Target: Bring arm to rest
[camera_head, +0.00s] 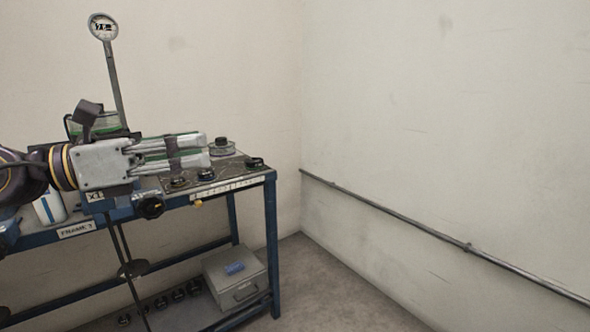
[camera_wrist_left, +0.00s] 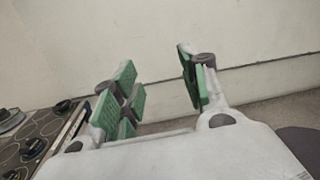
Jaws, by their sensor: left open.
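My left gripper (camera_head: 205,150) comes in from the left in the head view and hangs over the blue bench with its fingers pointing right. In the left wrist view its green-padded fingers (camera_wrist_left: 160,90) stand wide apart with nothing between them. A tall metal lever (camera_head: 113,75) with a round dial-like head (camera_head: 102,26) rises behind the gripper. The lever's lower part is hidden by the gripper, and a rod continues below the bench top. My right gripper is not in view.
The blue bench (camera_head: 271,230) carries a panel with several black knobs (camera_head: 205,174), also in the left wrist view (camera_wrist_left: 32,146). A label plate (camera_head: 75,230) is on its edge. A grey metal box (camera_head: 237,277) sits on the lower shelf. A pipe (camera_head: 430,231) runs along the right wall. The floor at right is clear.

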